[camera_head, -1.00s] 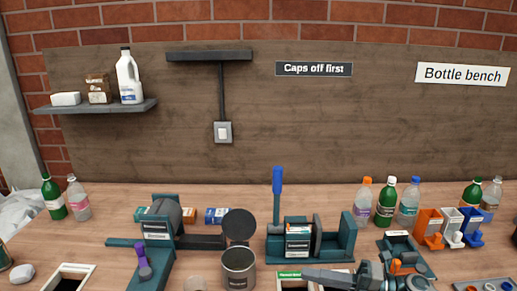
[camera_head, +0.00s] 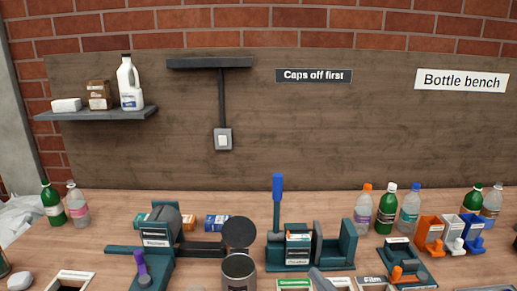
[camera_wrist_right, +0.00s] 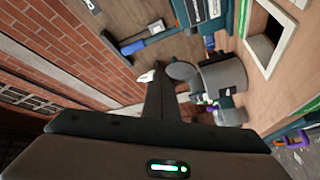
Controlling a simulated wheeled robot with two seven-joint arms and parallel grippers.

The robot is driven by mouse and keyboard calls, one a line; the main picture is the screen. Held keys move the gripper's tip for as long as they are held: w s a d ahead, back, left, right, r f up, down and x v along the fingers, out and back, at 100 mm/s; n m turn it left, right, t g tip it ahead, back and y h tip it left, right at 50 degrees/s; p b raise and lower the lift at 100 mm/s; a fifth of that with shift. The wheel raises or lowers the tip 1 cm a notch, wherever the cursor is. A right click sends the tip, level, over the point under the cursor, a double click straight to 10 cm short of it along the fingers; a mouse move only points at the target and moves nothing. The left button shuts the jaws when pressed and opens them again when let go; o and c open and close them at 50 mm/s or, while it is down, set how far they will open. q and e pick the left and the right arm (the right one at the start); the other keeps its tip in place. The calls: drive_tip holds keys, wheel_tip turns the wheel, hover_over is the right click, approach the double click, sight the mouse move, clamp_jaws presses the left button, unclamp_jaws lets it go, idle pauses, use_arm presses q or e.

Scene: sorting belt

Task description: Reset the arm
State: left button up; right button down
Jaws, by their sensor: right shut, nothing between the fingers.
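My right gripper (camera_head: 318,279) shows only as a small grey tip at the bottom edge of the head view, in front of the blue-handled teal press (camera_head: 340,245). In the right wrist view the dark fingers of my right gripper (camera_wrist_right: 157,92) are together with nothing held between them. The rest of my right arm is out of the head view. My left gripper is in neither view.
A teal crusher (camera_head: 155,250) and an open-lidded can (camera_head: 238,270) stand left of the press. Bottles (camera_head: 386,208) and orange, white and blue holders (camera_head: 452,235) are on the right. Bin openings line the front. A shelf (camera_head: 105,112) hangs on the back board.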

drive_tip(key=s+d+f+m+h, duration=0.1)
drive_tip(key=f+m+h, duration=0.1)
drive_tip(key=s+d+f+m+g+h, duration=0.1)
drive_tip(key=s+d+f+m+h, duration=0.1)
drive_tip(key=f+m, duration=0.1)
drive_tip(key=s+d+f+m+h, duration=0.1)
drive_tip(key=f+m+h, duration=0.1)
drive_tip(key=shift+s+d+f+m+h, duration=0.2)
drive_tip(key=shift+f+m+h, duration=0.1)
drive_tip(key=shift+m+h, duration=0.1)
drive_tip(key=s+d+f+m+g+h, duration=0.15)
drive_tip(key=s+f+m+g, duration=0.4)
drive_tip(key=s, duration=1.05)
drive_tip(key=s+d+f+m+g+h, duration=0.1)
drive_tip(key=s+f+m+g+h, duration=0.15)
drive_tip(key=s+f+g, duration=0.95)
drive_tip(key=s+f+t+y, duration=0.1)
drive_tip(key=s+f+t, duration=0.1)
drive_tip(key=f, duration=1.1)
drive_tip(key=s+f+t, duration=0.2)
drive_tip(key=f, duration=1)
drive_tip(key=s+d+f+g, duration=0.1)
drive_tip(key=s+d+f, duration=0.2)
drive_tip(key=s+f, duration=1.4)
drive_tip(key=shift+s+f+g, duration=0.2)
drive_tip(key=shift+f+g, duration=0.15)
drive_tip(key=shift+f, duration=0.5)
